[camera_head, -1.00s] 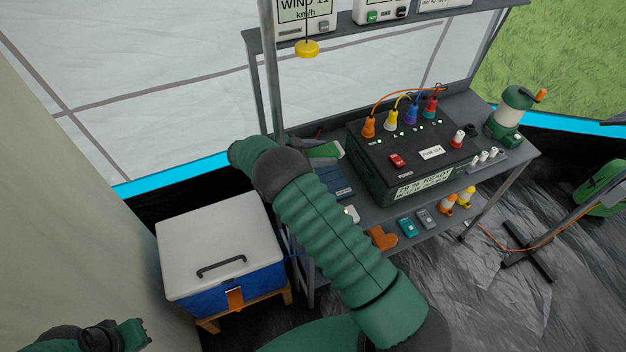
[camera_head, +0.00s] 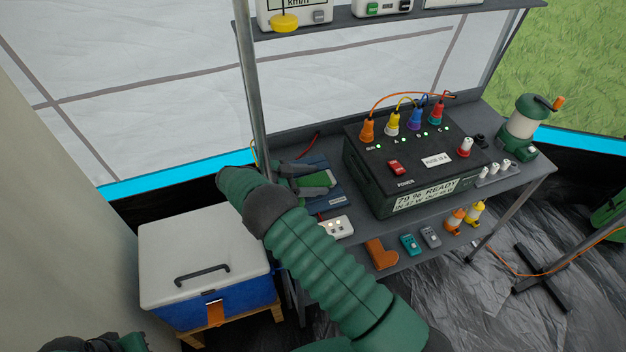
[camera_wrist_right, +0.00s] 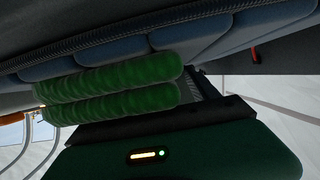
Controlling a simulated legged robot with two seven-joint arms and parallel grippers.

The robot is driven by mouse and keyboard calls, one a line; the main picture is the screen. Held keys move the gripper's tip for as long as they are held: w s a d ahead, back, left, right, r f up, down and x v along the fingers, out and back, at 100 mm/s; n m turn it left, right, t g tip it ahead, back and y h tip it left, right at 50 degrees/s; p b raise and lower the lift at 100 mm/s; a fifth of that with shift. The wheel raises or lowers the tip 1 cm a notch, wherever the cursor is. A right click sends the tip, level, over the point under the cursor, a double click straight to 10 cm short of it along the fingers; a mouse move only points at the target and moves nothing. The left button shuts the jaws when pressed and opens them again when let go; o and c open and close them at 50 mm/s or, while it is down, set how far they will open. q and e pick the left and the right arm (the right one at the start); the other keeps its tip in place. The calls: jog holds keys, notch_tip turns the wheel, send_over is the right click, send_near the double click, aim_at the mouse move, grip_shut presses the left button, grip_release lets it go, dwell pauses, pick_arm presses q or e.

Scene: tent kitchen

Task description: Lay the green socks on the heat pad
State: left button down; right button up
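The green socks (camera_head: 314,180), a pair of rolled green shapes, are at the dark blue heat pad (camera_head: 338,200) on the left of the bench. My right gripper (camera_head: 312,178) is over the pad, with its fingers spread on either side of the socks. In the right wrist view the socks (camera_wrist_right: 110,88) lie along the quilted blue pad (camera_wrist_right: 150,45), seemingly against it. A textured finger surface (camera_wrist_right: 208,88) shows clear of their end. My left gripper (camera_head: 105,345) is only partly seen at the bottom left edge; its fingers are cut off.
A black power box (camera_head: 410,165) with coloured plugs stands right of the pad. A metal post (camera_head: 252,90) rises close to my right wrist. A white-lidded cooler (camera_head: 205,240) stands left of the bench. A green lantern (camera_head: 522,125) stands at the right end.

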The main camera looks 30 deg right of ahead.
jog(key=shift+o, duration=0.5)
jog(key=shift+s+d+f, duration=0.1)
jog(key=shift+d+f, duration=0.05)
jog(key=shift+d, duration=0.3)
jog(key=v, duration=1.2)
jog(key=shift+a+r, duration=0.15)
jog(key=shift+r, duration=0.05)
pick_arm(q)
jog(key=shift+d+f, duration=0.1)
jog(key=shift+d, duration=0.25)
